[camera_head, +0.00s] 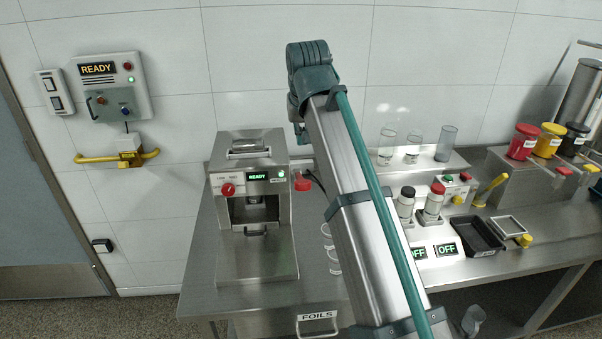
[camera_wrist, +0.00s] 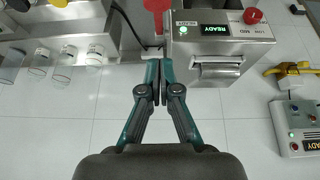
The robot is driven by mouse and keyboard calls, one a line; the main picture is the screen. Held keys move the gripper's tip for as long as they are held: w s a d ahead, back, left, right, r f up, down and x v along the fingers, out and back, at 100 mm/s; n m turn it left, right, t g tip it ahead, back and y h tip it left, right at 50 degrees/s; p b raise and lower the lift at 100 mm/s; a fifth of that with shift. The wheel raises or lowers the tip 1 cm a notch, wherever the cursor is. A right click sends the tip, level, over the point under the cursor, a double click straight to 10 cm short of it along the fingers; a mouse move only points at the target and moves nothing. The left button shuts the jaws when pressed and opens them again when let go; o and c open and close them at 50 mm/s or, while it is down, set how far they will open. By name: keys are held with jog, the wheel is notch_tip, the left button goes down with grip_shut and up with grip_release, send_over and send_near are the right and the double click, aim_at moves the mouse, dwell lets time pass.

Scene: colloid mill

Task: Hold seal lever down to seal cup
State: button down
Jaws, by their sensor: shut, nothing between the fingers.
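The steel sealing machine (camera_head: 252,250) stands on the left of the bench, with a lit green READY display and a red knob (camera_head: 228,190). A red lever (camera_head: 303,181) sticks out at its right side. In the wrist view, the picture is upside down; the machine (camera_wrist: 215,50) is right of centre and the red lever (camera_wrist: 157,6) is at the top edge, partly cut off. My gripper (camera_wrist: 157,84) is shut and empty, beside the machine and apart from the lever in the picture. My arm hides the gripper in the head view. I cannot make out a cup inside the machine.
Clear cups (camera_head: 334,263) stand right of the machine, partly behind my arm. A shelf holds glassware (camera_head: 446,144). Bottles (camera_head: 434,203), a black tray (camera_head: 479,236) and coloured containers (camera_head: 524,142) stand farther right. A wall READY panel (camera_head: 110,86) and yellow handle (camera_head: 118,157) are left.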

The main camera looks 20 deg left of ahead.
jog(key=p, duration=0.3)
send_over(301, 180)
jog(key=f, duration=0.8)
jog(key=shift+s+d+f, duration=0.1)
jog(key=shift+s+f, duration=0.05)
jog(key=shift+s, duration=0.2)
jog(key=f, duration=0.1)
jog(key=f+p, duration=0.1)
jog(key=f, duration=0.1)
jog(key=shift+s+d+f, duration=0.15)
jog(key=shift+s+d, duration=0.1)
jog(key=shift+s, duration=0.1)
jog(key=shift+s+f+p, duration=0.1)
jog(key=shift+f+p, duration=0.2)
jog(key=shift+f, duration=0.3)
jog(key=shift+f, duration=0.1)
